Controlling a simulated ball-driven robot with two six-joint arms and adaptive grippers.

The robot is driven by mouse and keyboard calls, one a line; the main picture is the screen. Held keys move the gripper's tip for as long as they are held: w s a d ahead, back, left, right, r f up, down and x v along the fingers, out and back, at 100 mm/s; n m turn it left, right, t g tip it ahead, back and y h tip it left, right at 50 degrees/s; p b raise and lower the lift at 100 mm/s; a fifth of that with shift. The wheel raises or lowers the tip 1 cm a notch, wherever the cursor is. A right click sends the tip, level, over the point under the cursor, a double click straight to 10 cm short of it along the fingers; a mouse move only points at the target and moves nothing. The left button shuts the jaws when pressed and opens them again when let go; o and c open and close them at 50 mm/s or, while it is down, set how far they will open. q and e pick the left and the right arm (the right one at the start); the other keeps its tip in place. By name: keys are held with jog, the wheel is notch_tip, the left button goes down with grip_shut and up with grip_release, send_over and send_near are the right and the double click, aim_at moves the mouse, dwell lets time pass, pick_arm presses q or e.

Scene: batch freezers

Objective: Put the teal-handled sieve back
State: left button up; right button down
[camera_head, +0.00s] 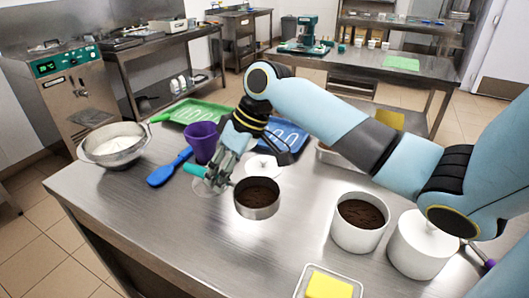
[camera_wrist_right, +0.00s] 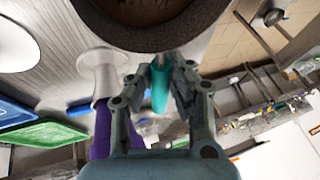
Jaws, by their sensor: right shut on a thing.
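The teal-handled sieve (camera_head: 257,205) is a round metal pan with dark brown powder in it. It is over the middle of the steel table in the head view. Its teal handle (camera_head: 195,170) points to the left. My right gripper (camera_head: 214,180) is shut on the handle. In the wrist view, the teal handle (camera_wrist_right: 160,88) is between the fingers of my right gripper (camera_wrist_right: 170,85), and the round sieve (camera_wrist_right: 140,38) fills the top. I cannot tell how high the sieve is above the table. My left gripper is not in view.
A white canister of brown powder (camera_head: 345,236) and a lidded white one (camera_head: 418,255) stand right. A white lid (camera_head: 263,168) lies behind the sieve. A purple cup (camera_head: 202,143), blue spatula (camera_head: 165,172), bowl (camera_head: 113,157) and trays occupy the left and back. The front left is clear.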

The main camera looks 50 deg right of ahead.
jog(key=f, duration=0.5)
jog(key=shift+w+a+f, duration=0.1)
jog(key=shift+a, duration=0.3)
notch_tip(320, 180, down, 3)
jog(key=shift+d+f, duration=0.1)
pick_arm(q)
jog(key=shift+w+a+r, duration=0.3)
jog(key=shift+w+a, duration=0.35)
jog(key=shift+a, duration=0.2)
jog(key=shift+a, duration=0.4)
pick_arm(e)
jog(key=c, duration=1.2)
grip_release()
jog(key=shift+c, duration=0.2)
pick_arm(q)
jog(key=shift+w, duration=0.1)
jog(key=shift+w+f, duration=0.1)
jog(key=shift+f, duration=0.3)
pick_arm(e)
jog(key=v, duration=1.2)
